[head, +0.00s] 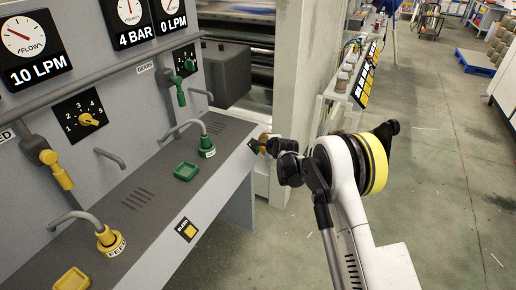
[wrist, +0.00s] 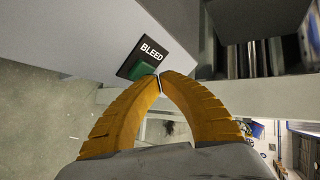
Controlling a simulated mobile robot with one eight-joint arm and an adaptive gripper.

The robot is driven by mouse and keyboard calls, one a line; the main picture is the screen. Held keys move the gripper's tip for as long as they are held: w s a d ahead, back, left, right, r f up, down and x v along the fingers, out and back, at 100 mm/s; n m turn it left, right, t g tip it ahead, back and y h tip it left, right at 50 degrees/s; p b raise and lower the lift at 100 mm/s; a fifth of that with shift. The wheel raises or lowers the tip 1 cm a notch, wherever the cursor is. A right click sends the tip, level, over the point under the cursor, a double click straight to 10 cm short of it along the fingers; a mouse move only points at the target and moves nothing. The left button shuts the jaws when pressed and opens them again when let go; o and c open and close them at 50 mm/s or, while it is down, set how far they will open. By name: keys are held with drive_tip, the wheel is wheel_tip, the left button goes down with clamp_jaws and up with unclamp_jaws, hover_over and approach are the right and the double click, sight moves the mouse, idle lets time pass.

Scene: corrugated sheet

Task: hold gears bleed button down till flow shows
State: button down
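The gears bleed button is a green square (wrist: 144,70) on a black plate marked BLEED (wrist: 152,50) in the wrist view. My gripper (wrist: 160,77) has its two orange fingers brought together at the tips. The tips sit right beside the button's right edge in the picture; I cannot tell whether they touch it. In the head view my gripper (head: 262,146) is at the right front edge of the console, hiding the button. The right gauge (head: 171,8) reads 0 LPM. The GEARS label (head: 145,68) is on the panel below it.
A second bleed button, yellow (head: 189,231), is on the console front at the left. A pale post (head: 298,90) rises behind my gripper. Open floor lies right.

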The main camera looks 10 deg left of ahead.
drive_tip(key=shift+w+a+f+b, duration=0.1)
drive_tip(key=shift+a+f+b, duration=0.15)
drive_tip(key=shift+f+b, duration=0.1)
idle(0.5)
drive_tip(key=shift+r, duration=0.15)
idle(1.3)
drive_tip(key=shift+s+d+r, duration=0.2)
drive_tip(key=shift+d+r, duration=0.3)
drive_tip(key=shift+d, duration=0.05)
drive_tip(key=d+r+p, duration=0.1)
drive_tip(key=s+d+r, duration=0.1)
drive_tip(key=d+r, duration=0.1)
drive_tip(key=shift+s+d+r+p, duration=0.1)
drive_tip(key=shift+d+r+p, duration=0.05)
drive_tip(key=shift+r+p, duration=0.15)
idle(0.3)
